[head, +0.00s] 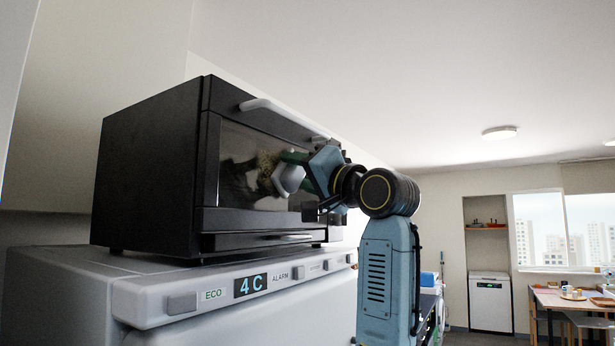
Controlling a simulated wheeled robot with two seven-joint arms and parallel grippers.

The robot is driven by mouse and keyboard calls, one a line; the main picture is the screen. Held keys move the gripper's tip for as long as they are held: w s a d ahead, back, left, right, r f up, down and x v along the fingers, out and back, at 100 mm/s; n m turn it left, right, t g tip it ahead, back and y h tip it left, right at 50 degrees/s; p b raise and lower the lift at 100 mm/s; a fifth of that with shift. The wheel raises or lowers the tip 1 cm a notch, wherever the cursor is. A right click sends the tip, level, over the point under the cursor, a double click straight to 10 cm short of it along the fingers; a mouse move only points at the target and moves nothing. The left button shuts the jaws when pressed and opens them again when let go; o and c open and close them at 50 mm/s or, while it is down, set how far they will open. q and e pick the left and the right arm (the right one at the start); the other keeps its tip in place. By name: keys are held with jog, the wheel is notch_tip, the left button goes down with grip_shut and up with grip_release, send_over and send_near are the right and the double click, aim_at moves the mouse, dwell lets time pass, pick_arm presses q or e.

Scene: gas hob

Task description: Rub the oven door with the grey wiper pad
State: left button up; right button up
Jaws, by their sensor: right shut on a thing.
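The black oven (150,165) stands on top of a light grey appliance. Its dark glass door (235,170) faces right and has a pale bar handle (275,111) along the top. My right gripper (303,178) is in front of the right part of the door, shut on the grey wiper pad (288,180). The pad is small and pale, close to the glass; I cannot tell whether it touches. A green part shows just above it. The glass mirrors the gripper faintly. My own wrist and forearm hide the door's far right end. My left gripper is not in view.
The light grey appliance (140,301) under the oven has a front panel with buttons and a lit display (251,285). At the right, far off, are a table (550,299) with dishes, a white dishwasher-like unit (490,300) and a window (545,230).

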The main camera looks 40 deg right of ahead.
aim_at(261, 158)
jog(key=shift+s+a+b, duration=0.2)
jog(key=shift+s+a, duration=0.3)
jog(key=shift+a, duration=0.75)
jog(key=shift+s+a+b, duration=0.15)
jog(key=shift+s+a, duration=0.4)
jog(key=shift+a, duration=0.7)
jog(key=shift+s+a+b, duration=0.2)
jog(key=shift+s+a, duration=0.3)
jog(key=shift+a, duration=0.75)
jog(key=shift+r+p, duration=0.3)
jog(key=shift+r, duration=0.05)
jog(key=shift+d+r, duration=0.1)
jog(key=shift+w+d+p, duration=0.2)
jog(key=shift+w+d, duration=0.3)
jog(key=shift+d, duration=0.6)
jog(key=shift+w+d+p, duration=0.25)
jog(key=shift+w+d, duration=0.2)
jog(key=shift+d, duration=0.7)
jog(key=shift+w+d+p, duration=0.2)
jog(key=shift+w+d, duration=0.3)
jog(key=shift+d, duration=0.6)
jog(key=shift+w+d, duration=0.35)
jog(key=shift+d, duration=0.5)
jog(key=shift+w+d, duration=0.3)
jog(key=shift+d, duration=0.55)
jog(key=shift+a, duration=0.15)
